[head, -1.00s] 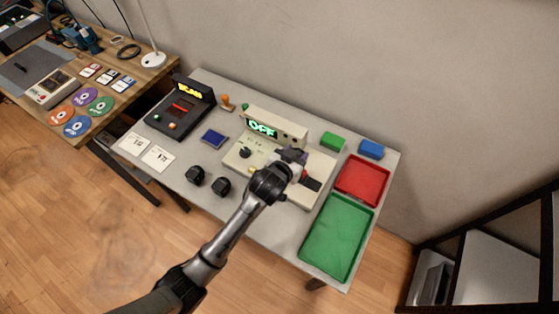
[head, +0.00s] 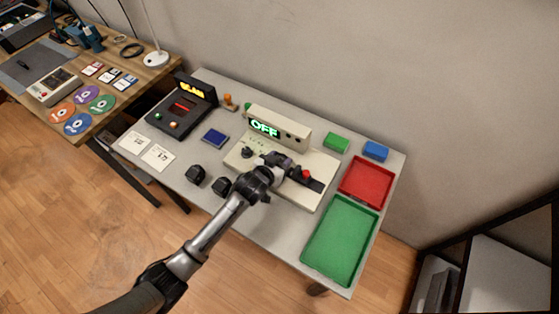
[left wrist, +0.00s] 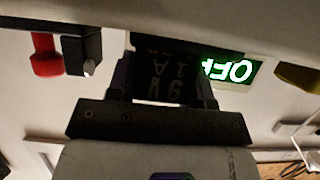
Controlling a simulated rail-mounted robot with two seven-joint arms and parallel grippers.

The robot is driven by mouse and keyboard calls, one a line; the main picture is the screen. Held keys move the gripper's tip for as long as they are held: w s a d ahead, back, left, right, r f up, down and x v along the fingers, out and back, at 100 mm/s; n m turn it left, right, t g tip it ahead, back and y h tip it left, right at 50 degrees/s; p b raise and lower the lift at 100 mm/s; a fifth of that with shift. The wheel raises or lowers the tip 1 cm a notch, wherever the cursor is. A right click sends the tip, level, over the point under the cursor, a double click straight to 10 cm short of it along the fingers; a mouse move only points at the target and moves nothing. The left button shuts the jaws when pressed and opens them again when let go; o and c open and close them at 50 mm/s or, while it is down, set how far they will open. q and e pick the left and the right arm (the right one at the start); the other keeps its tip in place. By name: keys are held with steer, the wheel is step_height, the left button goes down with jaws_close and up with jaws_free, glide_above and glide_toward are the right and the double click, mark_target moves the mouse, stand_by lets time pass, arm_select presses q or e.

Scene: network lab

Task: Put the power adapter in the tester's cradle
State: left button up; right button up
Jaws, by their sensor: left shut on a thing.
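The tester (head: 307,197) is a cream console with a raised back panel and a green display reading OFF (head: 264,128). My left gripper (head: 279,163) is over the middle of the tester. In the left wrist view, its two fingers (left wrist: 164,88) are shut on a black power adapter (left wrist: 166,68) with pale upside-down lettering, seemingly "9V 1A". The OFF display (left wrist: 231,71) shows close beside it. In the head view, my gripper largely hides the held adapter and the cradle area, so I cannot tell whether the adapter touches the cradle. My right gripper is not in view.
Two black adapter-like blocks (head: 195,174) (head: 221,186) stand in front of the tester. A red knob on a black part (head: 306,174) is right of my gripper. A red tray (head: 392,189) and a green tray (head: 367,243) lie at the right.

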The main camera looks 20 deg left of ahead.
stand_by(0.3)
arm_select(q)
steer(key=o, duration=1.1)
steer(key=shift+f, duration=0.1)
steer(key=shift+s+r, duration=0.15)
steer(key=shift+r, duration=0.15)
steer(key=p+v, duration=0.3)
steer(key=v, duration=0.8)
steer(key=shift+s, duration=0.25)
